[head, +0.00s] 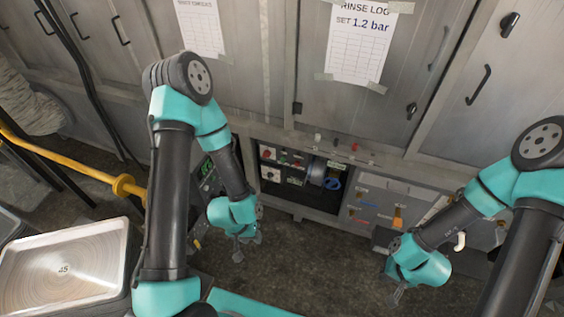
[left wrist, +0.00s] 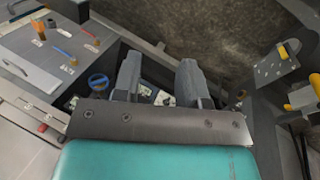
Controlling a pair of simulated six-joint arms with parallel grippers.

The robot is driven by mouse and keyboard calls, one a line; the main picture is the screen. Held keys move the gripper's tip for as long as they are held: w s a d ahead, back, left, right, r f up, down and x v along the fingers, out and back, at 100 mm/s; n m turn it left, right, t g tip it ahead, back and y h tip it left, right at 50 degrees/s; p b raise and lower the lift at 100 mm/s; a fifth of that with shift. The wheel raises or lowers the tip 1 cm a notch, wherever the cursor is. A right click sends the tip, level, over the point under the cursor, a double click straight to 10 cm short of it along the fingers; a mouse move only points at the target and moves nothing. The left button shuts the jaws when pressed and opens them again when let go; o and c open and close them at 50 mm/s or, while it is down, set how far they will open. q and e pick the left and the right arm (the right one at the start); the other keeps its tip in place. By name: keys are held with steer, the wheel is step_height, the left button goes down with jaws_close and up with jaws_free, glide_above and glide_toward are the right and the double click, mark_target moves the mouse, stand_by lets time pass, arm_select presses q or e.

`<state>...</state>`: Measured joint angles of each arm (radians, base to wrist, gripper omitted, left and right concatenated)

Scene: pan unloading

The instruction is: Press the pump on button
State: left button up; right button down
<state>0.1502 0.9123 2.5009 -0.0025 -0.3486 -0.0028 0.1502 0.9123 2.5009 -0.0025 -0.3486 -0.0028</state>
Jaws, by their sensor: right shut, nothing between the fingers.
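A low control panel (head: 283,165) in the middle of the head view carries small red and green buttons; its labels are too small to read, so I cannot tell which button is pump on. A green button (head: 284,157) sits near its top, right of a red one (head: 267,153). My left gripper (head: 247,247) hangs in front of and below the panel, apart from it, pointing down. In the left wrist view its two fingers (left wrist: 160,80) are spread with nothing held. My right gripper (head: 398,294) is shut and empty, lower right, away from the panel.
A blue valve handle (head: 333,183) is right of the buttons; it also shows in the left wrist view (left wrist: 97,80). A grey panel with an orange handle (head: 398,217) stands further right. A metal pan (head: 62,268) and a yellow pipe (head: 80,160) are left. Floor between my arms is clear.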

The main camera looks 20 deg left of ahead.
arm_select(q)
jaws_close()
stand_by(1.5)
